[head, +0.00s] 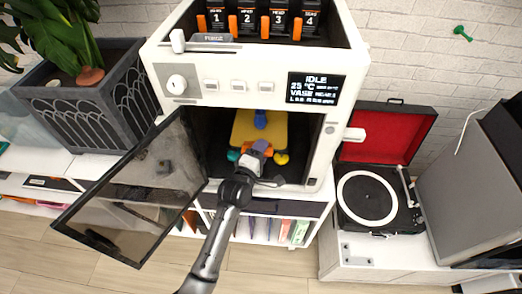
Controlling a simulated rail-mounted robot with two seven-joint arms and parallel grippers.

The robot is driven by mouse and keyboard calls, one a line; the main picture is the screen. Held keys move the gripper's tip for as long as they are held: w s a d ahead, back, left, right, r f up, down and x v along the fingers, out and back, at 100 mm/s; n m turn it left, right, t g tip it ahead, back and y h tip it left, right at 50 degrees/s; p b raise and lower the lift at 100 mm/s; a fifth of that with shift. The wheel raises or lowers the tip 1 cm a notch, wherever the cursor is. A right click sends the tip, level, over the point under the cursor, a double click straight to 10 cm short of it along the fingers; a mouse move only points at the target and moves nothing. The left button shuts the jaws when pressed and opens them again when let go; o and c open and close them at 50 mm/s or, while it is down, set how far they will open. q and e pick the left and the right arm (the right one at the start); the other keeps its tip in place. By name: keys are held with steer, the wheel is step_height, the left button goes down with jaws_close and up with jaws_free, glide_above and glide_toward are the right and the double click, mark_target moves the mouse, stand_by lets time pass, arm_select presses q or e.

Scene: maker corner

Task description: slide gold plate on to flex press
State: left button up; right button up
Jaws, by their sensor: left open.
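The gold plate (244,128) lies inside the chamber of a white machine, its door open. A small blue object (261,119) stands on the plate. My left gripper (258,153) is open inside the chamber at the plate's front edge. Orange, purple, teal and yellow parts show around the fingers; I cannot tell exactly what each belongs to or whether the fingers touch the plate. The gripper and wrist hide the middle of the front edge. I cannot pick out a flex press. My right gripper is not in view.
The machine's glass door (137,190) swings out to the left of my arm. The machine's display (315,88) reads IDLE. A record player (367,197) with a red-lined lid and a grey box (470,185) stand right. A planter (92,104) stands left.

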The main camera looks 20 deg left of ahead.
arm_select(q)
steer(key=shift+f+b, duration=0.1)
steer(key=shift+b, duration=0.25)
steer(key=s+a+p, duration=0.1)
steer(key=s, duration=1.2)
steer(key=shift+s+r+p, duration=0.3)
steer(key=shift+s+p, duration=0.05)
steer(key=shift+s, duration=0.05)
steer(key=shift+a, duration=0.1)
